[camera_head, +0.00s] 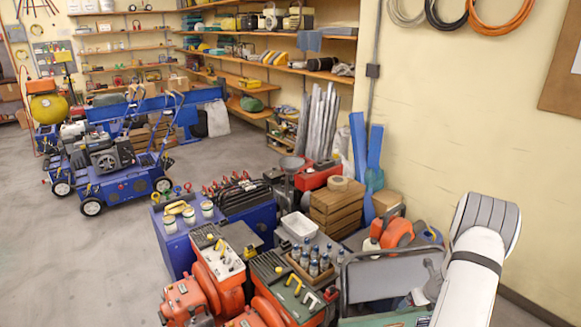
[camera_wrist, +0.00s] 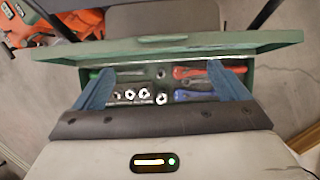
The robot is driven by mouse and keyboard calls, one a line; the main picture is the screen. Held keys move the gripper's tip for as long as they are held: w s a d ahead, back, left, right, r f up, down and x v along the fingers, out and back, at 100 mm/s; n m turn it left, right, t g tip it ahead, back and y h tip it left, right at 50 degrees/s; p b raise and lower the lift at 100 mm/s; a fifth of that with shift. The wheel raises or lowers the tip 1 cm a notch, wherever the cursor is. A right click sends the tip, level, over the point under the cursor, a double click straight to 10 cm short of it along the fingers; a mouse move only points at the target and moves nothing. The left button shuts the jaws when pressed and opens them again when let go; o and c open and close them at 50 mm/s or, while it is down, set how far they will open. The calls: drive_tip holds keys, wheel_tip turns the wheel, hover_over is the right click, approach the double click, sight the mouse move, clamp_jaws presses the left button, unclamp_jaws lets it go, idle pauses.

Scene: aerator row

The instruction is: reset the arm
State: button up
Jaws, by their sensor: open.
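My gripper (camera_wrist: 166,76) shows in the wrist view with its two blue fingers spread wide apart and nothing between them that it holds. The fingers reach over an open green toolbox (camera_wrist: 210,44), with tools visible between and beyond the tips. I cannot tell whether the fingertips touch the box.
The toolbox holds several sockets (camera_wrist: 143,94), a red-handled tool (camera_wrist: 192,71) and a blue-handled tool (camera_wrist: 194,95). In the head view, crowded equipment includes a bottle crate (camera_head: 313,264) and wooden boxes (camera_head: 337,207). Blue wheeled machines (camera_head: 123,186) stand left; grey floor is clear at lower left.

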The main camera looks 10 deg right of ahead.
drive_tip(key=w+a+r+n+y, duration=0.1)
drive_tip(key=w+a+r+n, duration=0.1)
drive_tip(key=a+r+n, duration=0.6)
drive_tip(key=w+a+r+n+y, duration=0.15)
drive_tip(key=a+r+n, duration=0.35)
drive_tip(key=a+r, duration=0.55)
drive_tip(key=s+a+r+n, duration=0.7)
drive_tip(key=a+r+n, duration=0.2)
drive_tip(key=a+r, duration=0.25)
drive_tip(key=s+a+r+n+h, duration=0.1)
drive_tip(key=s+a+r+n, duration=0.2)
drive_tip(key=s+n, duration=0.4)
drive_tip(key=s+a+r+n+g+h, duration=0.1)
drive_tip(key=s+a+r+n, duration=0.3)
drive_tip(key=s+n, duration=0.3)
drive_tip(key=s+a, duration=0.1)
drive_tip(key=s, duration=0.3)
drive_tip(key=shift+s+a, duration=0.25)
drive_tip(key=shift+s, duration=0.1)
